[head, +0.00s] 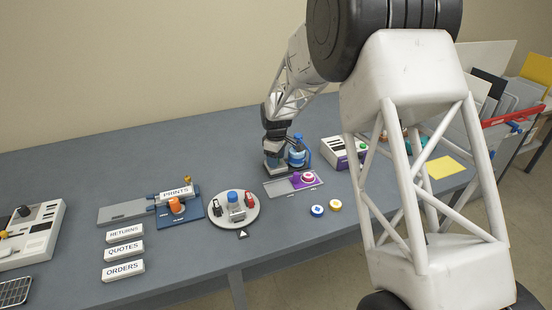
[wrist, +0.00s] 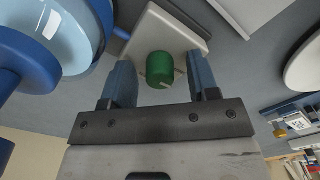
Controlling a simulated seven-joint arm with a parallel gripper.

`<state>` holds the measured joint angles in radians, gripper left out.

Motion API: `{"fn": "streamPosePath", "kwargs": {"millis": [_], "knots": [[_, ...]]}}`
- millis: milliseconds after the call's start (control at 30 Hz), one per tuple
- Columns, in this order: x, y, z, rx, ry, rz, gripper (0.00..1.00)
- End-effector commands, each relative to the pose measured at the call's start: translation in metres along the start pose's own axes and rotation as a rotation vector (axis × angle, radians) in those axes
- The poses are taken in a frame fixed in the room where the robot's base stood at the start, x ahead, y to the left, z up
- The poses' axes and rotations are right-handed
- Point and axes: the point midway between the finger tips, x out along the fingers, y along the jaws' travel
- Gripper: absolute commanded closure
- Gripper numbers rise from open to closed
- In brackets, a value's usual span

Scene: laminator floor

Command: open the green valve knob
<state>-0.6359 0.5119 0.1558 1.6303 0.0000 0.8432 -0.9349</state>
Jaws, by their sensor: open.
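The green valve knob (wrist: 160,70) shows in the wrist view, standing on a pale square plate (wrist: 150,28). My gripper (wrist: 161,82) is open, with one blue finger on each side of the knob. A gap shows between each finger and the knob, so it is not gripped. A small white mark shows on the knob's side. In the head view my gripper (head: 275,163) is low over the bench, and it hides the knob there.
A blue tank (head: 297,157) stands close to the right of my gripper; it fills the upper left of the wrist view (wrist: 62,30). A grey sliding panel with a purple part (head: 279,187) lies in front. A white and purple box (head: 337,153) stands further right.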

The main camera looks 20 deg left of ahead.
Motion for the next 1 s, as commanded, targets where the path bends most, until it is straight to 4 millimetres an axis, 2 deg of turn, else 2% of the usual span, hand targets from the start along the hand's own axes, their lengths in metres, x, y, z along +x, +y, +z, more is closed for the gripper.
{"fn": "streamPosePath", "kwargs": {"millis": [133, 167, 467, 767, 1000], "knots": [[-0.0001, 0.0, 0.0, 0.0, 0.0, 0.0, 0.45], [-0.0001, 0.0, 0.0, 0.0, 0.0, 0.0, 0.48], [-0.0001, -0.0001, 0.0, 0.0, 0.0, 0.0, 0.94], [-0.0002, -0.0001, 0.0001, 0.022, 0.0, 0.0, 0.94], [0.0, -0.0001, 0.0001, 0.112, -0.001, -0.001, 0.94]]}}
